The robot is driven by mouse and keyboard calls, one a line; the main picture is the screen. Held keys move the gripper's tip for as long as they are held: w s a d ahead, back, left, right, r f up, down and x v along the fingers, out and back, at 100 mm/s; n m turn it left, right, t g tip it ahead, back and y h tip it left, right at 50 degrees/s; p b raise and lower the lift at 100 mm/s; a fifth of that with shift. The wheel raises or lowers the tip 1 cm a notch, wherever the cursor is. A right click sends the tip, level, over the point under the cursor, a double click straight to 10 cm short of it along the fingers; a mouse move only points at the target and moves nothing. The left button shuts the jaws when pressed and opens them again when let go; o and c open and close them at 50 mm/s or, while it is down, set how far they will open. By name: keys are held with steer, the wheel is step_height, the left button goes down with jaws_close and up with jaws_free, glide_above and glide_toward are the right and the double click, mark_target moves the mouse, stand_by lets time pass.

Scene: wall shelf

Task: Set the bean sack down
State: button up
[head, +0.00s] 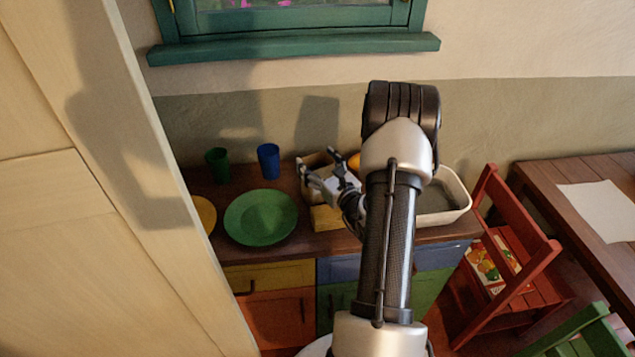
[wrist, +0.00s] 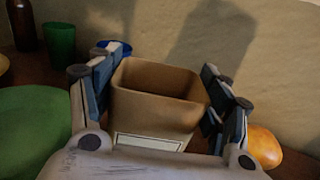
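The bean sack appears as a brown, open-topped, box-like bag (wrist: 158,103) with a pale label on its near side, upright between my fingers in the wrist view. In the head view the sack (head: 314,161) is at the back of the wooden counter, partly hidden by my gripper (head: 322,170). My gripper (wrist: 163,80) has one finger on each side of the sack, with the pads against its sides near the rim. The sack's lower part is hidden by the gripper, so I cannot tell whether its base touches the counter.
A green plate (head: 260,217), green cup (head: 218,165) and blue cup (head: 268,161) stand left of the sack. An orange fruit (wrist: 264,147) is close to the right finger. A yellow block (head: 325,218) lies in front. A white basin (head: 455,191) is at right.

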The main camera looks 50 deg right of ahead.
steer(key=shift+r, duration=0.1)
steer(key=c, duration=1.4)
